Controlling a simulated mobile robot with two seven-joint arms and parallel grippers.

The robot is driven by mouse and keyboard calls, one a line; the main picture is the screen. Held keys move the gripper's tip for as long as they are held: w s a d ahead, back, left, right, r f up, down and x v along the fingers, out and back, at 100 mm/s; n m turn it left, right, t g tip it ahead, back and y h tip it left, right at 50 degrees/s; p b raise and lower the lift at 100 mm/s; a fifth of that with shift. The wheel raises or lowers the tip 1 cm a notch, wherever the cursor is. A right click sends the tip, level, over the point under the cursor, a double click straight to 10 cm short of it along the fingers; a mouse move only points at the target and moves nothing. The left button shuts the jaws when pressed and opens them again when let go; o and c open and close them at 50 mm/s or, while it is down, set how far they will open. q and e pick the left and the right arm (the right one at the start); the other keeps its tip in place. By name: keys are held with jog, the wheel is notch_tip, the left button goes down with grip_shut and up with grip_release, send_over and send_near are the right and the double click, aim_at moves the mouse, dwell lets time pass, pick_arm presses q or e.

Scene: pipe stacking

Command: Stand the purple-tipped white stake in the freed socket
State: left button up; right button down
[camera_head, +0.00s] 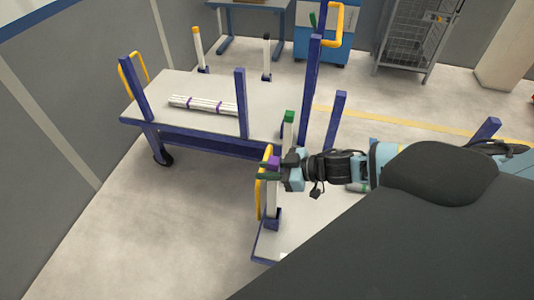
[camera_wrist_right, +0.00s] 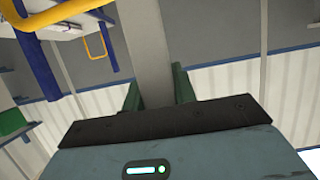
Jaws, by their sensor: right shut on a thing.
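The purple-tipped white stake (camera_head: 271,203) stands about upright at the near corner of the right cart, its purple tip at the top. My right gripper (camera_head: 271,172) is shut on it just below the tip. In the right wrist view the stake (camera_wrist_right: 148,45) runs between my green fingers. Its lower end meets a dark blue socket (camera_head: 272,224) at the cart's corner; I cannot tell whether it is fully seated. My left gripper is out of view.
A green-tipped stake (camera_head: 289,128) stands just behind. Orange-tipped (camera_head: 198,48) and black-tipped (camera_head: 267,58) stakes stand at the far edge of the left cart (camera_head: 165,88). White pipes (camera_head: 215,107) lie on that cart. Blue posts (camera_head: 311,95) and a yellow handle (camera_head: 261,196) rise close by.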

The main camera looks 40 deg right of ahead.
jog(key=shift+f, duration=0.65)
jog(key=c, duration=1)
grip_release()
jog(key=shift+c, duration=0.2)
jog(key=shift+f, duration=0.1)
jog(key=v, duration=0.7)
jog(key=shift+s+d+r, duration=0.2)
jog(key=shift+s+r, duration=0.05)
